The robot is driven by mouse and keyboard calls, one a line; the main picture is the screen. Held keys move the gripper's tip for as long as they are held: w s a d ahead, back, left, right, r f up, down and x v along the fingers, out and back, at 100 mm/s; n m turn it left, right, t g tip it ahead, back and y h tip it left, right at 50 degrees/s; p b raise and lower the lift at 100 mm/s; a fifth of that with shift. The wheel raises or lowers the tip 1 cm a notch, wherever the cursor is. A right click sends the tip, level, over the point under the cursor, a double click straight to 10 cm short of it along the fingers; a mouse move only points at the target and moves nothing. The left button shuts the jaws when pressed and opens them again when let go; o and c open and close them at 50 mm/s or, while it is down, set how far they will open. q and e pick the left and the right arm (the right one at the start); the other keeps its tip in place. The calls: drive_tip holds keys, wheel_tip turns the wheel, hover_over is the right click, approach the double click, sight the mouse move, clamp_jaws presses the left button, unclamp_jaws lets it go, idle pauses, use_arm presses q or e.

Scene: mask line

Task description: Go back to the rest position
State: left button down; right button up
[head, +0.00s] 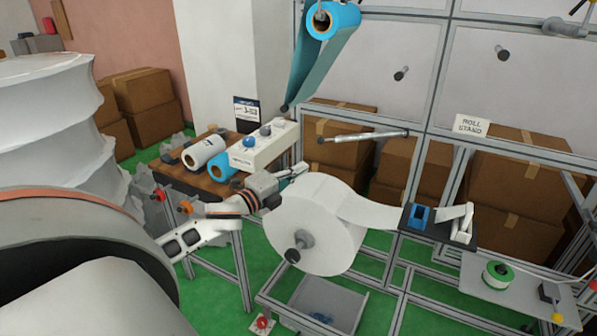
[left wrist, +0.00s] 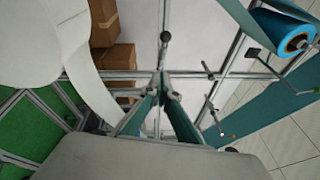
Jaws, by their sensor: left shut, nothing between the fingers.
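My left arm comes in from the left in the head view. Its gripper (head: 293,172) is in front of the white control box and just left of the top of the big white roll (head: 318,222). In the left wrist view the fingers (left wrist: 161,80) come together at their tips, with nothing between them. The gripper is apart from the roll there. My right gripper does not show in either view.
A white strip runs from the roll to a dark plate with a blue block (head: 419,217). A blue roll (head: 333,18) hangs above. A white control box (head: 263,147) and a wooden table (head: 200,178) stand behind the arm. Metal frame posts surround the roll.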

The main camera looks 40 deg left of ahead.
use_arm(q)
drive_tip(key=shift+s, duration=0.2)
drive_tip(key=s+d+f+n+g, duration=0.2)
drive_tip(key=s+d+f+n, duration=0.3)
drive_tip(key=f, duration=0.5)
drive_tip(key=s+d+f+n+g+h, duration=0.1)
drive_tip(key=s+d+f+n+g, duration=0.1)
drive_tip(key=s+d+f, duration=0.5)
drive_tip(key=s+d+f+n+g, duration=0.2)
drive_tip(key=s+d+f+n, duration=0.2)
drive_tip(key=d+f, duration=0.55)
drive_tip(key=s+d+f+n+g+h, duration=0.1)
drive_tip(key=s+d+f+n, duration=0.4)
drive_tip(key=s+d+f, duration=0.3)
drive_tip(key=shift+s+d+g, duration=0.25)
drive_tip(key=shift+d+g, duration=0.05)
drive_tip(key=shift+g, duration=0.1)
